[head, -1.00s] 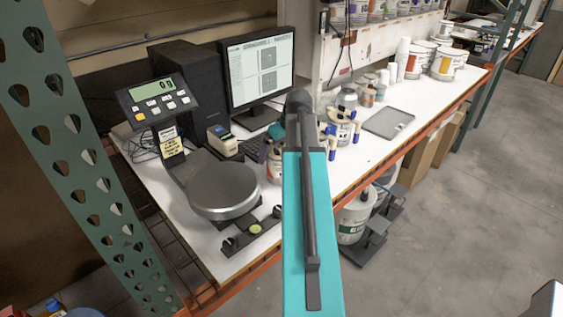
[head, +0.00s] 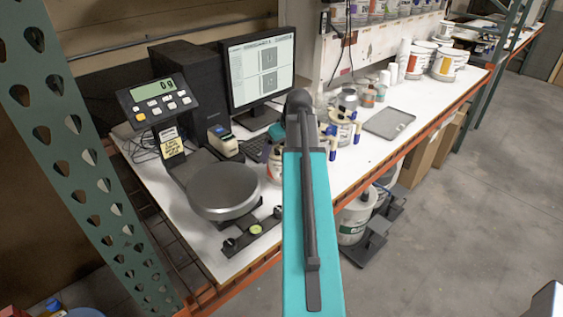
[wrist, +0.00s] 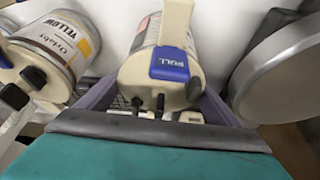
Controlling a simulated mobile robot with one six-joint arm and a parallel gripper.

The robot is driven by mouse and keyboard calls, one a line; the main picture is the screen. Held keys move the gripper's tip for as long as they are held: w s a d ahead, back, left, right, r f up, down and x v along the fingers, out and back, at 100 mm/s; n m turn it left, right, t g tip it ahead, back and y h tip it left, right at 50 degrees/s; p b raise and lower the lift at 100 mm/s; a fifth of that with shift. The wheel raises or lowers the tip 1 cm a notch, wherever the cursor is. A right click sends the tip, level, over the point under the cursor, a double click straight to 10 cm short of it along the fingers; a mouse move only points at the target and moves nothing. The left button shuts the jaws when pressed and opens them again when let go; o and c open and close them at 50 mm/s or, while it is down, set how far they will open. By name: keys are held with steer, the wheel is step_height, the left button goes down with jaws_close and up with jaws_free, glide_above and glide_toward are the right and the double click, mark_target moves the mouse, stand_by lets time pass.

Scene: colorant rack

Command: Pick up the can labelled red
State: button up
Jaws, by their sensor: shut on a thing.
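In the wrist view, my gripper (wrist: 160,100) is shut on a can (wrist: 133,67) with a cream top and a blue-tipped dispenser marked PULL. One finger is on each side of it. A strip of reddish label shows on the can's far side, but its word cannot be read. In the head view, part of a can (head: 273,168) with a reddish label shows left of my arm, beside the scale. My arm hides the rest of it and my gripper there. A can labelled YELLOW (wrist: 62,45) stands to the left in the wrist view.
The scale (head: 222,190) is close to the held can and also fills the right side of the wrist view (wrist: 285,65). A monitor (head: 258,65) and keyboard stand behind. Other cans (head: 343,130) and a grey tray (head: 388,123) are to the right on the white bench.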

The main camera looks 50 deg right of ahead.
mark_target(280, 146)
steer(key=shift+r, duration=0.15)
steer(key=shift+r+b, duration=0.9)
steer(key=shift+r, duration=0.75)
steer(key=s+a+r+b, duration=0.1)
steer(key=s+b, duration=0.3)
steer(key=s, duration=1.1)
steer(key=shift+s+a+r, duration=0.25)
steer(key=shift+s+a, duration=0.05)
steer(key=shift+s, duration=0.1)
